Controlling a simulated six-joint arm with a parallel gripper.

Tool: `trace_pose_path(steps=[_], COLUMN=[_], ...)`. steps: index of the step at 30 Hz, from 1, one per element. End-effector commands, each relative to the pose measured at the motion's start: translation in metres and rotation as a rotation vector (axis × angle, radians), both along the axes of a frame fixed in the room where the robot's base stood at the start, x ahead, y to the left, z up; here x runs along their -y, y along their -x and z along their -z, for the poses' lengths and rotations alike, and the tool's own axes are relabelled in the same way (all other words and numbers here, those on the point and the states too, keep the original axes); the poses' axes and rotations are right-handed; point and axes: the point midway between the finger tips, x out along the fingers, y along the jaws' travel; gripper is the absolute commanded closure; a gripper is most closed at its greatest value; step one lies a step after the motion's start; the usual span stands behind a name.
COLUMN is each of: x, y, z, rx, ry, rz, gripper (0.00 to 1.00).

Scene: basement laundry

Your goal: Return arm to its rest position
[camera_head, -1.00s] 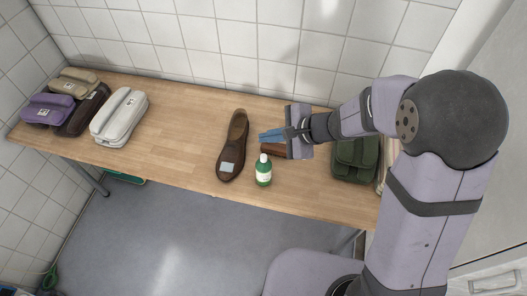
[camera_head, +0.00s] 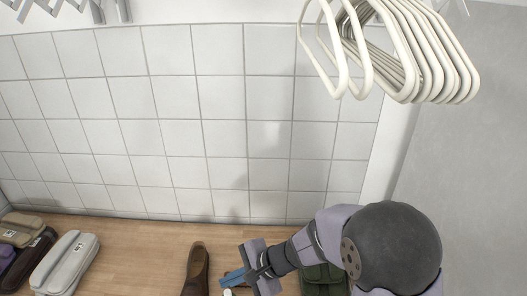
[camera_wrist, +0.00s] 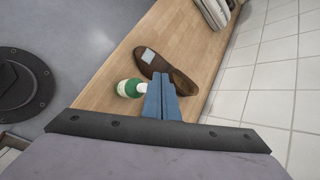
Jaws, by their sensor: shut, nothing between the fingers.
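My gripper (camera_head: 234,277) is low in the head view, over the wooden bench, with its blue fingers pointing left. In the wrist view my gripper (camera_wrist: 162,92) has its blue fingers together, with nothing between them. A brown shoe (camera_head: 197,272) lies just left of the fingertips in the head view. The shoe (camera_wrist: 170,72) also shows beyond the fingertips in the wrist view, with a pale label on it. A green bottle with a white label (camera_wrist: 131,88) stands beside the shoe, left of the fingers.
The wooden bench (camera_head: 135,240) runs along a tiled wall (camera_head: 165,120). A grey-white case (camera_head: 66,262) and brown and purple cases lie at the left. A green pouch (camera_head: 322,279) lies near my arm. Several white hangers (camera_head: 400,50) hang at the upper right.

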Motion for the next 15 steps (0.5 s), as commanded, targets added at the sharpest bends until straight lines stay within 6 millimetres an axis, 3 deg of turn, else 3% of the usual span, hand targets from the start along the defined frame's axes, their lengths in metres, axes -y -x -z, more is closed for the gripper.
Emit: trace_pose_path(steps=[5,8,12,15], x=[0.025,0.051,0.096,0.134], y=[0.053,0.088,0.126,0.143], z=[0.030,0.045,0.053,0.052], rx=[-0.010,-0.013,0.002,0.025], ry=[0.136,0.230,0.358,0.451], rz=[-0.261,-0.446,-0.701,-0.859], gripper=[1.00,1.00,1.00,1.00])
